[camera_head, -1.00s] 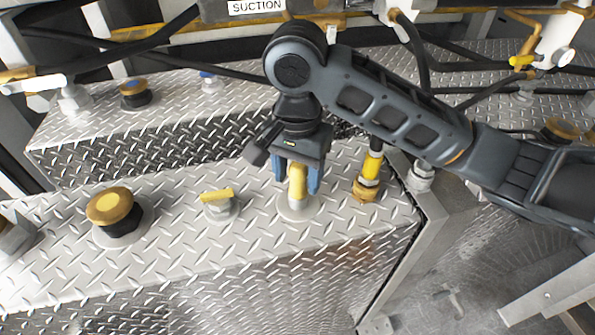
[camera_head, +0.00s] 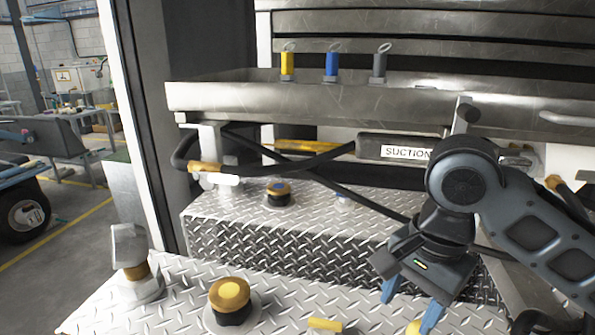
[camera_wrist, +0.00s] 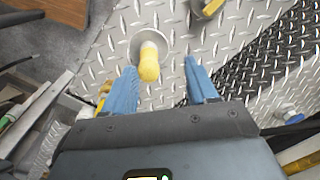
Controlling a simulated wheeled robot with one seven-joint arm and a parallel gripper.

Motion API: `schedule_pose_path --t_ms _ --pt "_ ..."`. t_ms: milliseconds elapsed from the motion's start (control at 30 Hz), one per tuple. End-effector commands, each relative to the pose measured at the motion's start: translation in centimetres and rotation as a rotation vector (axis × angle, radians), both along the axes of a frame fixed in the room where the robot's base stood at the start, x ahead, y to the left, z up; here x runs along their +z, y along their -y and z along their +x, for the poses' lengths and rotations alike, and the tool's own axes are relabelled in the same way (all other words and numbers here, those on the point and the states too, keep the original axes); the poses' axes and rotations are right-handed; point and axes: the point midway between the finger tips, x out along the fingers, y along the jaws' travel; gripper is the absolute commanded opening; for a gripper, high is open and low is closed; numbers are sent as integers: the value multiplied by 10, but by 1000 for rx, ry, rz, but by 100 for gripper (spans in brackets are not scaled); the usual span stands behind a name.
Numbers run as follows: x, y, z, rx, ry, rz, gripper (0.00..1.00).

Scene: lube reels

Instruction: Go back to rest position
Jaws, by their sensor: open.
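My gripper (camera_head: 408,304) hangs over the diamond-plate deck at the lower right of the head view, with its blue fingers apart. In the wrist view my gripper (camera_wrist: 163,85) is open and empty. A yellow-topped fitting (camera_wrist: 149,62) on a round metal base stands beyond the gap between the fingertips. It appears apart from both fingers. In the head view only a bit of its yellow top (camera_head: 413,327) shows at the bottom edge.
A black knob with a yellow cap (camera_head: 230,294) and a yellow-handled valve (camera_head: 325,326) stand on the deck. A steel shelf (camera_head: 220,97) holds yellow, blue and grey tagged pieces. A pale post (camera_head: 140,130) stands at left.

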Motion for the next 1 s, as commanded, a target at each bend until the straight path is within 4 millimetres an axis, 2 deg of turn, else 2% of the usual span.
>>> schedule_pose_path --t_ms 33,200,300,500,600,733,867,1000 --pt "-3 -20 0 31 21 61 58" --pt "0 -94 7 141 166 320 58" --pt "7 -131 9 185 267 464 58" --pt "24 -185 11 219 487 693 58" --pt "30 -200 11 207 599 771 58" --pt "32 -209 8 170 742 836 58" --pt "28 -208 2 118 877 849 58" --pt "14 -198 -10 53 1006 806 58"
